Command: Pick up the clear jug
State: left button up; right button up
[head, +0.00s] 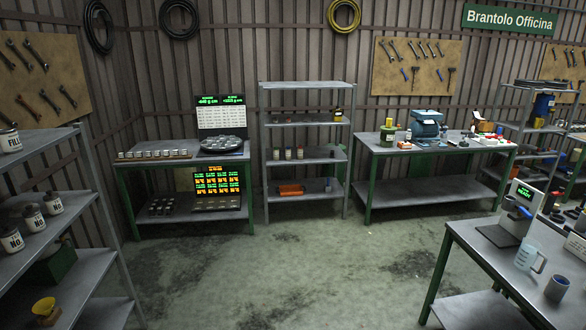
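The clear jug (527,255) is a pale, see-through vessel with a handle on its right side. It stands upright on the grey workbench (476,238) at the lower right in the head view. A dark grey cup (557,289) stands to its right and nearer to me. A white and black machine with a lit green display (524,192) stands behind the jug. Neither of my grippers shows in the head view.
Shelves with labelled jars (54,203) stand at the left. A metal shelf rack (307,121) and two green-legged benches stand along the back wall, the right one with a blue machine (426,124). The concrete floor (320,265) in the middle is clear.

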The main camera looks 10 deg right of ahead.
aim_at(529, 249)
jog(key=z, duration=0.25)
jog(key=i, duration=2)
jog(key=z, duration=1.45)
jog(key=i, duration=1.85)
jog(key=z, duration=1.05)
jog(key=i, duration=0.35)
jog(key=z, duration=0.05)
